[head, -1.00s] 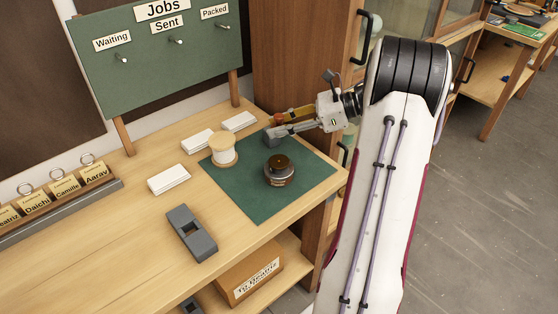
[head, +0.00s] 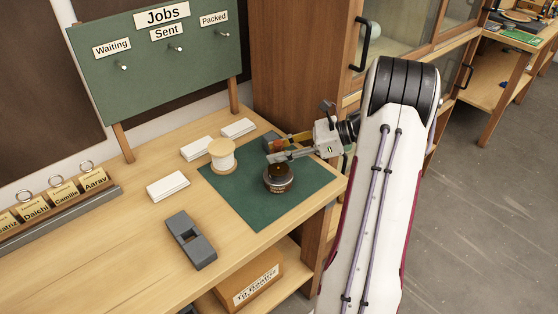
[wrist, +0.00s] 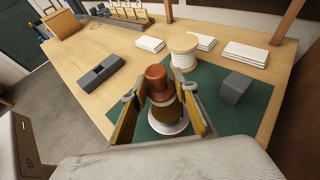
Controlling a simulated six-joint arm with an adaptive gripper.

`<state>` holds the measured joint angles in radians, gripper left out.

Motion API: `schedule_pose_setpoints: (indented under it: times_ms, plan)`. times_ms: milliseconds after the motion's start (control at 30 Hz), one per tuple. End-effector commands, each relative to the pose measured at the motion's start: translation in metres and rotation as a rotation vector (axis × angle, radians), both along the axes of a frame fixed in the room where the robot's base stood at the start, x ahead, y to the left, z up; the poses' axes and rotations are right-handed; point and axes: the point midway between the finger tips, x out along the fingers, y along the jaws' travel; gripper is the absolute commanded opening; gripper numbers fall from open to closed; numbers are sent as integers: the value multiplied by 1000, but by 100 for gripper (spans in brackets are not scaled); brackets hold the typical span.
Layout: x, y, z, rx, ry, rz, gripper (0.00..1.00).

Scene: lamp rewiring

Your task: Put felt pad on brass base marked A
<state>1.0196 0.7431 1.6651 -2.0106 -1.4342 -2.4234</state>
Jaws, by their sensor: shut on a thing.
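My gripper (head: 273,150) is above the green mat, just behind and above the round base. It is shut on a reddish-brown stepped cylinder (wrist: 156,78), seen between the fingers in the wrist view. I cannot tell whether this is the felt pad. The round base (head: 278,184) stands upright on the mat, with a dark brown top and a paler metallic lower part. In the wrist view the base (wrist: 168,127) is partly hidden behind the held piece and fingers. I cannot read a letter A on it. Whether the held piece touches it is unclear.
A dark grey block (wrist: 236,87) stands at the back of the green mat (head: 246,213). A cream spool (head: 222,156) stands at the mat's left edge. White stacks (head: 168,186) and a grey slotted block (head: 190,240) lie further left. The mat's front is clear.

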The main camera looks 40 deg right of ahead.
Motion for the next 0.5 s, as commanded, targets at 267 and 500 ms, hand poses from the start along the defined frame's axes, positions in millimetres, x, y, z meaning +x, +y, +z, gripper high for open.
schedule_pose_setpoints:
  times_ms: [267, 500]
  plan:
    - [0, 0, -18, 3, 2, 0, 10]
    - [0, 0, -37, 1, 1, 0, 10]
